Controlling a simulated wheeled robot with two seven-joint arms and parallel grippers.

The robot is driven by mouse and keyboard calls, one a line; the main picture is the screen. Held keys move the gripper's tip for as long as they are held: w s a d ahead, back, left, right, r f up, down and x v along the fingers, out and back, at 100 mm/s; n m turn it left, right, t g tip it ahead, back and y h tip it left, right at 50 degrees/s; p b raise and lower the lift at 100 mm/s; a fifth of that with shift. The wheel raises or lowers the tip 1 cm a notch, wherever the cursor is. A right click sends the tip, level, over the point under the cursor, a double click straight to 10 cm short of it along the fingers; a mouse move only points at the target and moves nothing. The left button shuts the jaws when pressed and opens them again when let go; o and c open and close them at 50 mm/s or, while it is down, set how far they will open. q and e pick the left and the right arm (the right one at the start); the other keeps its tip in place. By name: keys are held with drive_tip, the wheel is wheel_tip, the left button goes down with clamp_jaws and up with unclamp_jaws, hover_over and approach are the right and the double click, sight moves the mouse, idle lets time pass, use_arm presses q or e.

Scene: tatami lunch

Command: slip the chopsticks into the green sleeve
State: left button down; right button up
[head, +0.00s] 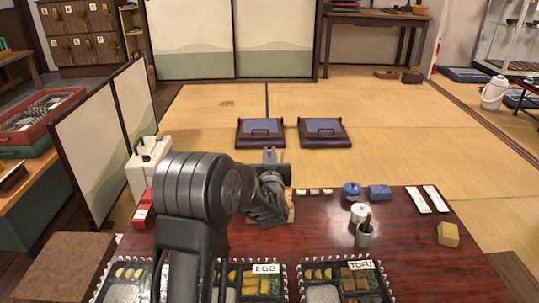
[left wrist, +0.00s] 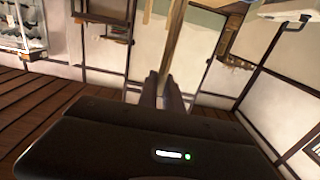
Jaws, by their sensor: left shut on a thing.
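My left gripper (head: 270,158) is raised over the far left part of the dark red table, partly hidden by my own arm. In the left wrist view its two fingers (left wrist: 161,88) are close together, shut on pale wooden sticks (left wrist: 174,35), which look like the chopsticks and point away from the fingers. In the head view the chopsticks cannot be made out. I cannot make out a green sleeve. A green cup (head: 364,238) with brown items upright in it stands right of my gripper. My right gripper is not in view.
Bento boxes with EGG (head: 266,268) and TOFU (head: 360,266) labels line the near edge of the table (head: 320,230). A wooden board (head: 290,209) lies beside my gripper.

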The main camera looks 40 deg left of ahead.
use_arm(q)
drive_tip(key=c, duration=1.4)
unclamp_jaws()
drive_tip(key=shift+c, duration=0.2)
drive_tip(key=shift+o, duration=0.4)
drive_tip(key=o, duration=0.4)
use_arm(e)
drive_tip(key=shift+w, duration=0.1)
use_arm(q)
drive_tip(key=shift+s+d+r, duration=0.1)
drive_tip(key=shift+s+d, duration=0.1)
drive_tip(key=shift+s, duration=0.1)
drive_tip(key=p+v, duration=0.2)
drive_tip(key=v, duration=0.5)
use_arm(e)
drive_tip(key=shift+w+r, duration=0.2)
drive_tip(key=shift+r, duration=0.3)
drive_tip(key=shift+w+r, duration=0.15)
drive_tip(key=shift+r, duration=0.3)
